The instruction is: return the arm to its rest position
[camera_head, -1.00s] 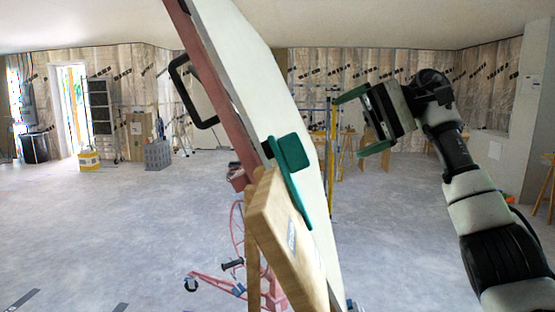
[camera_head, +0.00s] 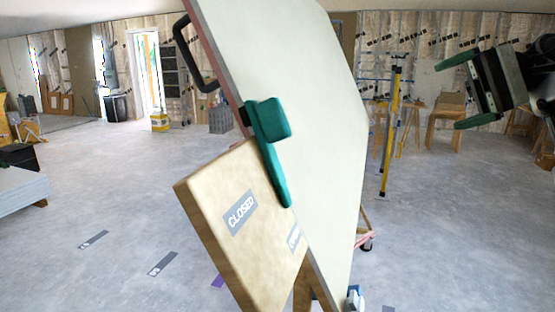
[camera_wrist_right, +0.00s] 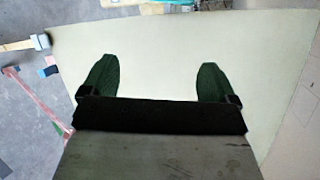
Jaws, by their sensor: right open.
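My right gripper (camera_head: 466,92) is at the upper right of the head view. Its two green fingers are spread apart with nothing between them. In the right wrist view the open fingers (camera_wrist_right: 158,85) show in front of the broad pale panel (camera_wrist_right: 160,45), with a gap I cannot judge. In the head view the large white panel (camera_head: 310,110) stands tilted in the middle, left of my right gripper and apart from it. A green handle-like piece (camera_head: 268,125) sits at the panel's left edge. My left gripper is not in view.
A wooden board (camera_head: 240,230) marked CLOSED stands in front of the panel's lower left. A yellow post (camera_head: 391,125) and wooden trestles (camera_head: 445,120) stand behind at the right. A stack of sheets (camera_head: 20,190) lies at far left. The floor between is mostly clear.

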